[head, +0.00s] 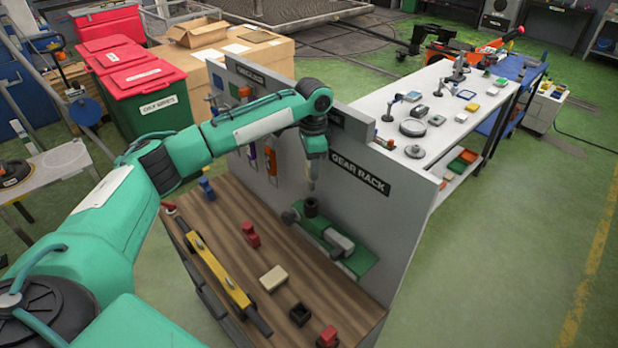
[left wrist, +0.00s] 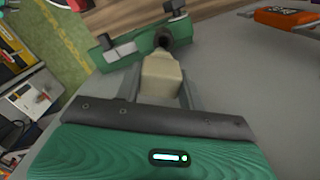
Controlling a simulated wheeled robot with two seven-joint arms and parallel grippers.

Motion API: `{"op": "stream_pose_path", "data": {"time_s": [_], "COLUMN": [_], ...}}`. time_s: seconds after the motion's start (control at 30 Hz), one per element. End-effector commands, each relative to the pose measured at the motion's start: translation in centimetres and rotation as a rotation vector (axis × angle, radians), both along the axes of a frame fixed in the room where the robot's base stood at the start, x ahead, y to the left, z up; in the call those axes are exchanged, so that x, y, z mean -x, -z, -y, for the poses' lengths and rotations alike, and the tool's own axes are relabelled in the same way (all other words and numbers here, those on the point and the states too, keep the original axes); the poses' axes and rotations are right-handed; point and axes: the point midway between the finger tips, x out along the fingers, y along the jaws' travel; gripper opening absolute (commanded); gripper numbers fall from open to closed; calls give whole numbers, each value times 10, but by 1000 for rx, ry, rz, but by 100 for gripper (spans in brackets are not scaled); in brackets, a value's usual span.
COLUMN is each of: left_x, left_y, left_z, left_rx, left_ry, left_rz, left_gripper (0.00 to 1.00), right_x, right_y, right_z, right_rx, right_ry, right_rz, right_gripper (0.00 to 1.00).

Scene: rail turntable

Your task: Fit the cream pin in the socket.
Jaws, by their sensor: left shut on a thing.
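The cream pin (left wrist: 161,78) is between the two fingers of my left gripper (left wrist: 162,92) in the left wrist view, its narrow end pointing away from the palm. The socket looks to be the dark round cup (left wrist: 164,36) on the green plate (left wrist: 112,55), straight beyond the pin's end. In the head view my left gripper (head: 312,178) points down just above the dark cup (head: 311,206) on the green plate (head: 360,262). The pin is hardly visible there, and I cannot tell whether its tip touches the cup. My right gripper is not in view.
The upright grey panel (head: 405,215) marked "GEAR RACK" stands close behind the cup. On the wooden bench (head: 232,228) are a cream block (head: 273,278), a black square holder (head: 299,314), red parts (head: 250,235) and a yellow bar (head: 220,270). Grey cylindrical parts (head: 339,242) lie on the plate.

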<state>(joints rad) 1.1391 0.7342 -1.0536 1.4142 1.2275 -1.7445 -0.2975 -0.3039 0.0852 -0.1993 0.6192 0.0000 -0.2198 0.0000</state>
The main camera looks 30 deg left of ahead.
Motion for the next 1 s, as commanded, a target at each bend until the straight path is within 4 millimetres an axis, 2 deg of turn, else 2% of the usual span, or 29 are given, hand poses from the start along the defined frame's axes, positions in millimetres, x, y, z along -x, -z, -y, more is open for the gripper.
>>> {"op": "stream_pose_path", "data": {"time_s": [0.03,0.1,0.3,0.47,0.67,1.0], "left_x": [-7,-8,-9,-9,-9,-7], "left_y": [-15,-19,-21,-20,-10,27], "left_z": [-3,-3,-5,-6,-7,-4], "left_rx": [4,6,5,3,3,3], "left_ry": [-10,-13,-17,-19,-20,-14], "left_rz": [26,30,34,36,35,24], "left_gripper": [8,8,8,8,8,8], "right_x": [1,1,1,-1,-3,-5], "right_y": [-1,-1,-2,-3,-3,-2], "right_z": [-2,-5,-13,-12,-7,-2], "right_rx": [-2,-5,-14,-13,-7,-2], "right_ry": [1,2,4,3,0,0], "right_rz": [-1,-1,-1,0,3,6], "right_gripper": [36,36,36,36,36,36]}}
